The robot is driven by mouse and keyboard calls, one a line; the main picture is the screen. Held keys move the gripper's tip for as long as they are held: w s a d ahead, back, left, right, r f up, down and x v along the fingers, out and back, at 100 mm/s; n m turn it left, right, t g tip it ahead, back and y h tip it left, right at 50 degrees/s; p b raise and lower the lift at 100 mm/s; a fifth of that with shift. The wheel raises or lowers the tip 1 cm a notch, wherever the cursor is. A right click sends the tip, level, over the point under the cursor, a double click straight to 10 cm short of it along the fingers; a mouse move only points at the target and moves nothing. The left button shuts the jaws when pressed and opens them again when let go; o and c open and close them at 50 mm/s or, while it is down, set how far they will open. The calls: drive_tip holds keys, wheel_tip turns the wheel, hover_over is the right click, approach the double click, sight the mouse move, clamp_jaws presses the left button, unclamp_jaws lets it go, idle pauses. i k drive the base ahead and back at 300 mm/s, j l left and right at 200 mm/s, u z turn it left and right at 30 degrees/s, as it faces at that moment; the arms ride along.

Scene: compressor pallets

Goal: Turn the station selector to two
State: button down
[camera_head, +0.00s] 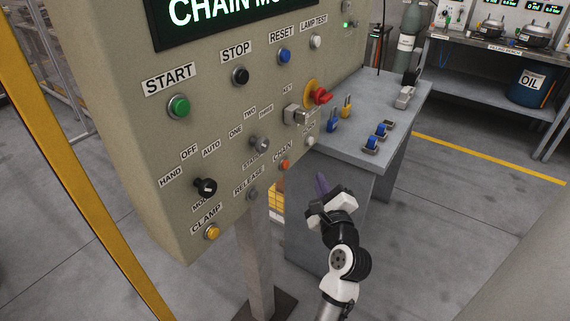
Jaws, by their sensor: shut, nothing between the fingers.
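The station selector (260,144) is a grey knob on the beige control panel (130,120). The labels ONE, TWO and THREE are fanned above it, and a partly legible station label is below. The knob is too small to tell which label it points at. My gripper (320,182) is shut and empty, to the lower right of the selector and apart from it. It appears in front of the grey bench beside the panel.
A black mode selector (205,187) sits left of the station selector, and an orange CHAIN button (285,165) at its lower right. A red emergency knob (321,96) and a key box (295,115) protrude at right. The grey bench (385,95) holds padlocks and small blue parts.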

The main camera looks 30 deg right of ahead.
sight(262, 144)
drive_tip(key=k+j, duration=0.3)
drive_tip(key=k, duration=0.15)
drive_tip(key=k+j, duration=0.3)
drive_tip(key=k, duration=0.15)
